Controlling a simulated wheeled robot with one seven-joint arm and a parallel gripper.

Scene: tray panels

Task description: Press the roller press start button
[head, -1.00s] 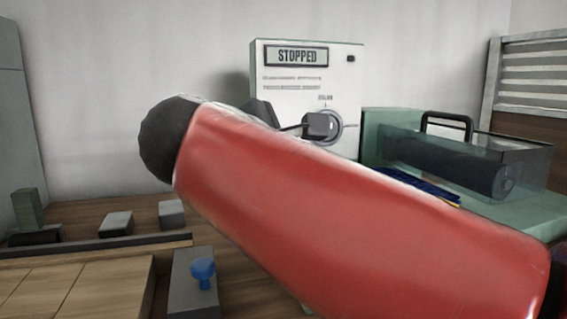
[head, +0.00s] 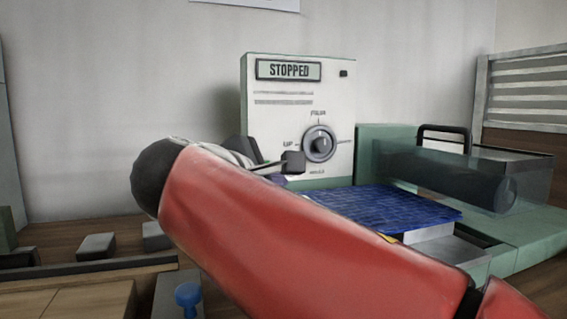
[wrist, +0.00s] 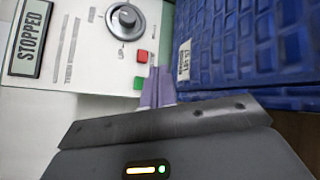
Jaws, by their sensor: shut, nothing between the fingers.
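The control panel (head: 290,105) stands upright at the back, its display (head: 289,70) reading STOPPED. In the wrist view the panel (wrist: 85,45) carries a dial (wrist: 126,19), a red button (wrist: 142,56) and a green button (wrist: 140,83). The buttons are hidden behind my arm in the head view. My gripper (wrist: 158,70) is shut, its purple fingers together and empty. The fingertips appear just beside the red button, and the green button is left of the fingers. I cannot tell whether they touch the panel.
A blue gridded sheet (head: 385,207) lies right of the panel, close beside my fingers in the wrist view. The green roller press (head: 385,150) with its dark roller and clear cover stands at the right. A blue knob (head: 188,293) is at front left.

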